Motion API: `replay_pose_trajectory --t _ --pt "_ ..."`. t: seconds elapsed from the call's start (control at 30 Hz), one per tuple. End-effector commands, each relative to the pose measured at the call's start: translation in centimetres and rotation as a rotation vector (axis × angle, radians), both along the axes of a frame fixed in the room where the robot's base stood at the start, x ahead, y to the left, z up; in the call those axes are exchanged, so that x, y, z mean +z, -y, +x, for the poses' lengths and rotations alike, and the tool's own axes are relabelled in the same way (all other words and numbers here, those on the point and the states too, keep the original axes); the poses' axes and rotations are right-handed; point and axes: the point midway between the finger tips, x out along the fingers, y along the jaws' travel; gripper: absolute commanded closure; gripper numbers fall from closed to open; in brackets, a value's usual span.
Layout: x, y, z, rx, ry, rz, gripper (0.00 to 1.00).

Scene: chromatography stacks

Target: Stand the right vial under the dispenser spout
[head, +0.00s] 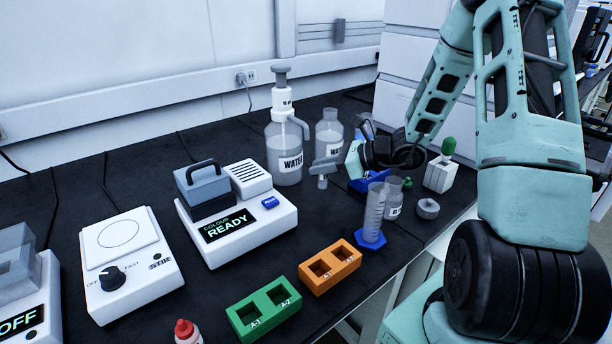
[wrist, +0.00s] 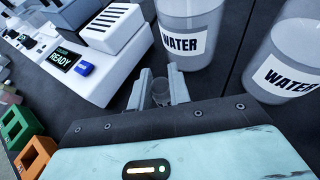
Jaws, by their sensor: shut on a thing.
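My gripper (head: 325,168) is shut on a small clear vial, which shows between the fingertips in the wrist view (wrist: 161,86). In the head view the vial is too small and covered to make out clearly. The dispenser is a clear bottle (head: 284,160) labelled WATER, with a white pump head and a spout (head: 301,127) pointing down to the right. My gripper is to the right of this bottle, low and below the spout's height. The bottle also shows close to the fingers in the wrist view (wrist: 190,45). I cannot tell whether the vial touches the bench.
A second WATER bottle (head: 329,137) stands behind. A blue rack (head: 369,186), a measuring cylinder (head: 373,212), a small bottle (head: 393,200) and a grey knob-like piece (head: 428,208) stand right. The colour reader (head: 240,225), orange block (head: 330,267) and green block (head: 264,308) are left and in front.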

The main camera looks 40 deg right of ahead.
Motion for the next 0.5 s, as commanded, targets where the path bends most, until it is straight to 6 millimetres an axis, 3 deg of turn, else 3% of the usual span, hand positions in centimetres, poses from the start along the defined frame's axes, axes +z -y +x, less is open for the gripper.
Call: replay_pose_trajectory --t 0.3,0.5 --pt "-2.3 -2.2 2.8 0.002 -0.001 0.003 1.0" --pt "-2.9 -2.5 3.4 0.0 0.001 0.001 1.0"
